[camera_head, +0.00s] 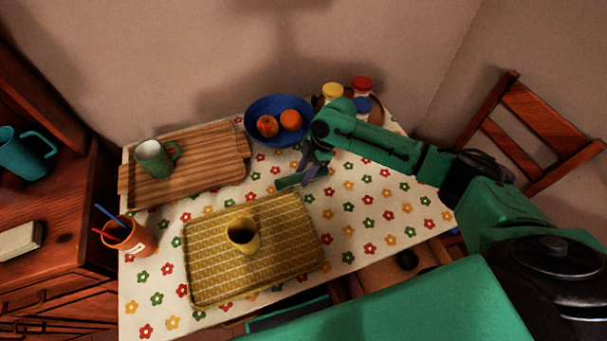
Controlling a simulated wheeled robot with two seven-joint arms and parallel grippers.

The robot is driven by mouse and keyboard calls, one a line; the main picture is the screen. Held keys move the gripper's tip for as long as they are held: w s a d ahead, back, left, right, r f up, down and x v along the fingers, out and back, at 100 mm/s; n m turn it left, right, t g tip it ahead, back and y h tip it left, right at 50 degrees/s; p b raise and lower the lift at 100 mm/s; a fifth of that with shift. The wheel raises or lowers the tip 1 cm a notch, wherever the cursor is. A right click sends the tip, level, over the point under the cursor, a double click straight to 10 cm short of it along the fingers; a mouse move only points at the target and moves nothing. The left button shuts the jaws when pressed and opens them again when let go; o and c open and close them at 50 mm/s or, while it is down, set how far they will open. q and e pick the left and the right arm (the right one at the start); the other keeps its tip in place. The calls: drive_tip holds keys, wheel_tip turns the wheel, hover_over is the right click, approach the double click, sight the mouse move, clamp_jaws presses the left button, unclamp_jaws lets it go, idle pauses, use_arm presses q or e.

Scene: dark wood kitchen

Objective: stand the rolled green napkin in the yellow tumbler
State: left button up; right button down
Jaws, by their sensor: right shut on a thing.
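The yellow tumbler (250,246) stands upright on the yellow woven tray (206,283), with its dark opening facing up. My right gripper (309,172) is shut on the rolled green napkin (287,182), behind and to the right of the tumbler. The napkin's visible end points left, apart from the tumbler. The gripper hides part of the napkin, and I cannot tell whether it touches the cloth. My left gripper is not in view.
A blue bowl (259,109) with fruit is behind my right gripper. A cutting board (203,185) bears a green mug (154,159). An orange cup (128,236) stands at the left edge. Jars (361,91) stand at the back right. The flowered cloth's right side is clear.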

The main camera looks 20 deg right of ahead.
wheel_tip(320, 180, up, 20)
drive_tip(key=b, duration=0.1)
drive_tip(key=m+t, duration=0.3)
drive_tip(key=m, duration=0.5)
hover_over(304, 174)
drive_tip(key=s+a, duration=0.1)
drive_tip(key=s, duration=0.3)
wheel_tip(304, 174, down, 11)
drive_tip(key=s+d+f+m+t+h, duration=0.2)
drive_tip(key=s+d+m+h, duration=0.2)
drive_tip(key=s+m, duration=0.3)
drive_tip(key=m, duration=0.3)
drive_tip(key=shift+d+f+m+h, duration=0.15)
drive_tip(key=shift+d+m+h, duration=0.15)
drive_tip(key=shift+d+m, duration=0.1)
